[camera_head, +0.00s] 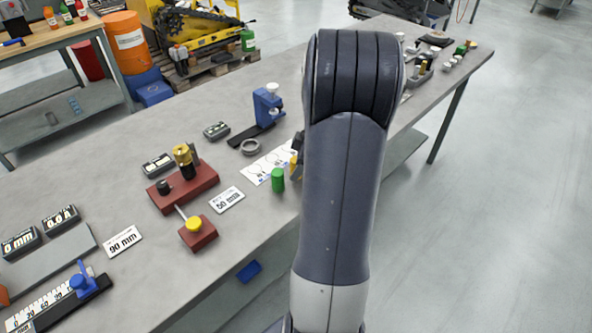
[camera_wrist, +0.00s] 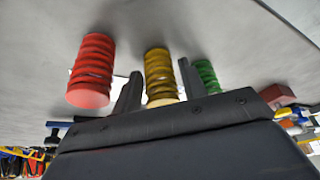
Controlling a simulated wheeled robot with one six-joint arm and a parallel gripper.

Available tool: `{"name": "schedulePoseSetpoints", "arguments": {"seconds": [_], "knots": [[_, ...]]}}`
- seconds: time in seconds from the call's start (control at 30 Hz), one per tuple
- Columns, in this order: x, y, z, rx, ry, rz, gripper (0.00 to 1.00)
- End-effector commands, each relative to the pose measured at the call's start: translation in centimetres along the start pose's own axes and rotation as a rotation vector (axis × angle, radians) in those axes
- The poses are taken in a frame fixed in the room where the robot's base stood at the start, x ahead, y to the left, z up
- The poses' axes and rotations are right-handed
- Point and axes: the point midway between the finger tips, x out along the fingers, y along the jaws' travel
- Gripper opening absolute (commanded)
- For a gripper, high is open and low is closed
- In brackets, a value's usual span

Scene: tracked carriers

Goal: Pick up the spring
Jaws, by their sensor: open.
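Three coil springs stand in a row in the wrist view: a red spring (camera_wrist: 92,70) at left, a yellow spring (camera_wrist: 160,74) in the middle and a green spring (camera_wrist: 205,75) at right. My gripper (camera_wrist: 160,69) is open, with its two dark fingers on either side of the yellow spring; I cannot tell whether they touch it. In the head view the green spring (camera_head: 278,180) stands near the bench's front edge. The yellow spring (camera_head: 294,165) is partly hidden by my arm, and the red spring is not seen there. My gripper is mostly hidden behind my arm.
The springs stand by a printed white sheet (camera_head: 262,168) on the grey bench (camera_head: 105,175). Open floor lies right.

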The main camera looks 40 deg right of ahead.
Motion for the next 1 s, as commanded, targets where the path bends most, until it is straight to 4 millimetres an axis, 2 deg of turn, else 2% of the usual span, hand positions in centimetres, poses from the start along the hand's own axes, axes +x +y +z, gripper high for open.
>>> {"name": "schedulePoseSetpoints", "arguments": {"seconds": [0.1,0.5,0.77,0.87,1.0], "knots": [[0.0,0.0,0.0,0.0,0.0,0.0,0.39],[-0.1,0.0,0.0,0.0,0.0,0.0,0.07],[-0.2,0.0,-0.1,0.0,0.0,0.001,0.05],[-1.1,0.1,-0.4,-0.001,0.001,0.004,0.05],[-3.5,0.1,-1.4,-0.002,0.0,0.005,0.05]]}}
